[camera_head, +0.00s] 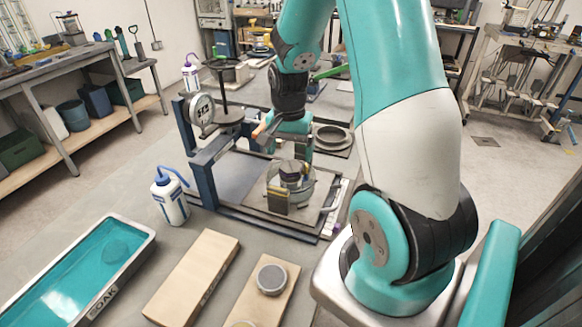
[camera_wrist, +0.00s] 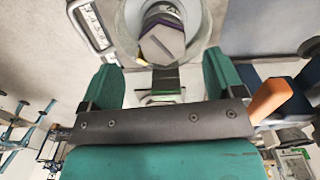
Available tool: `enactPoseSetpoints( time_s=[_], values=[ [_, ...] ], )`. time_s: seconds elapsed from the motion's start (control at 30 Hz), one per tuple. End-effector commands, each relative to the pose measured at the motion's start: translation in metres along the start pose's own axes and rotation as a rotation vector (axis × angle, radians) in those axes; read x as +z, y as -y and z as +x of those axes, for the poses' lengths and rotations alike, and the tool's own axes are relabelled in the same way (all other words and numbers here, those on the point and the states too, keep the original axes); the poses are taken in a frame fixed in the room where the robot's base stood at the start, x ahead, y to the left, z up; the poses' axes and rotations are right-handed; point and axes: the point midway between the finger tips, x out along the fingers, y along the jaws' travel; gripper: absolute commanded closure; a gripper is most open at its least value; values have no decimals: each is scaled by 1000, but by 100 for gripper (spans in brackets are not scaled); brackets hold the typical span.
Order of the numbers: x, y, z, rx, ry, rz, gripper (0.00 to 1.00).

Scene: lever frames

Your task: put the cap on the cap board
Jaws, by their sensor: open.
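A round cell (camera_head: 268,190) stands on the plate of the blue lever frame. In it is a short cylinder with a dark, purplish top (camera_head: 290,167), which may be the cap; I cannot tell surely. In the wrist view the ring of the cell (camera_wrist: 128,25) surrounds this grey and purple piece (camera_wrist: 165,40). My gripper (camera_head: 290,153) is over the cell, its two green fingers spread apart and empty in the wrist view (camera_wrist: 162,78). A light wooden board (camera_head: 193,272) lies bare at the front. A second wooden board (camera_head: 284,302) carries a grey disc (camera_head: 271,279). Which is the cap board is unclear.
The blue frame's upright (camera_head: 188,140) and round dial (camera_head: 201,109) stand left of my gripper. A white bottle with a blue spout (camera_head: 169,200) stands beside the frame. A teal-filled SOAK tray (camera_head: 143,244) lies at the front left.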

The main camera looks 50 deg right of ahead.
Motion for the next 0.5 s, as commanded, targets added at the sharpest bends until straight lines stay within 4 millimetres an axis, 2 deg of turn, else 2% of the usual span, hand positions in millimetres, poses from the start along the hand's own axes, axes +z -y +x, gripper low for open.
enactPoseSetpoints(
  time_s=[0.3, 0.5],
  values=[
    [-2, 1, 42, 4, 5, 0, 13],
    [-3, 2, 51, 0, 1, -1, 13]
  ],
)
